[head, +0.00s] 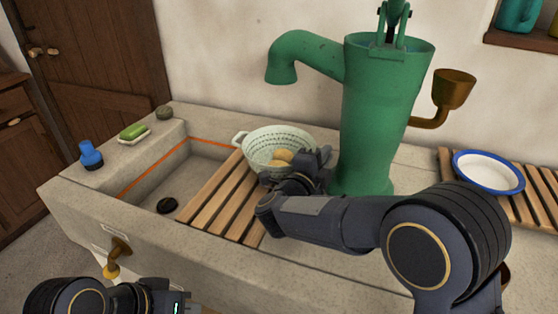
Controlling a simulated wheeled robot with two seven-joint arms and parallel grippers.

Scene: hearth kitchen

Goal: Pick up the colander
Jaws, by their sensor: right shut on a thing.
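The colander (262,140) is pale green with rows of small holes and a loop handle on its left side. It stands upright on the wooden slatted rack (218,201) over the stone sink, left of the green pump. Yellowish round food (282,157) lies inside it. My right gripper (305,164) is at the colander's right front side, shut on its rim; the fingertips are partly hidden by the wrist. My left gripper (178,308) is at the bottom edge, far from the colander, and its fingers are mostly out of frame.
A tall green pump (380,120) stands just right of the colander. A blue bottle (91,155), green soap (133,130) and a dark round item (164,112) sit on the left ledge. A blue-rimmed white dish (488,171) rests on another slatted rack at right. The left sink basin is open.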

